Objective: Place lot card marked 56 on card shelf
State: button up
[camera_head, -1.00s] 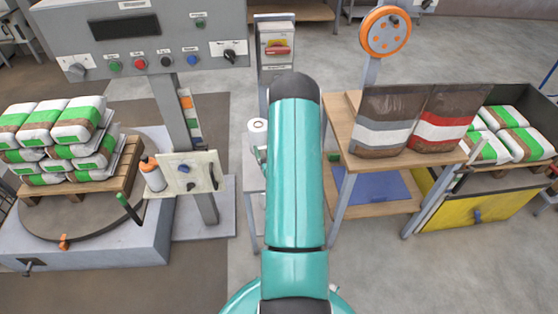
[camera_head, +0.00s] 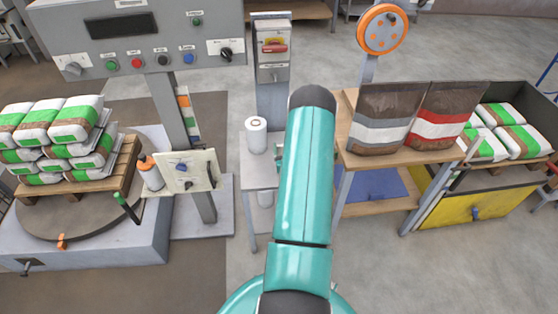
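My teal arm (camera_head: 303,185) reaches forward from the bottom middle, and its far end is out of sight behind its own links. My gripper does not show. No card marked 56 can be made out. A narrow column of small coloured cards or labels (camera_head: 187,113), orange, white and green, runs down the grey post under the control panel. I cannot read numbers on them, and I cannot tell whether this is the card shelf.
A control panel (camera_head: 140,40) stands at the left above a pallet of stacked bags (camera_head: 55,140). A small grey stand (camera_head: 258,172) holds a white roll (camera_head: 256,135). A wooden table (camera_head: 350,155) with two bags stands right, beside a yellow-sided bin (camera_head: 460,212).

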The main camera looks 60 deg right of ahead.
aim_at(280, 154)
jog(key=w+f, duration=0.1)
jog(key=f, duration=0.1)
jog(key=w+a+f, duration=0.1)
jog(key=w+f, duration=0.1)
jog(key=shift+a, duration=0.15)
jog(key=shift+w+a+f, duration=0.1)
jog(key=shift+w+f, duration=0.1)
jog(key=shift+f, duration=1.6)
jog(key=shift+f, duration=0.15)
jog(key=o, duration=0.9)
jog(key=shift+r, duration=0.2)
jog(key=v, duration=1.2)
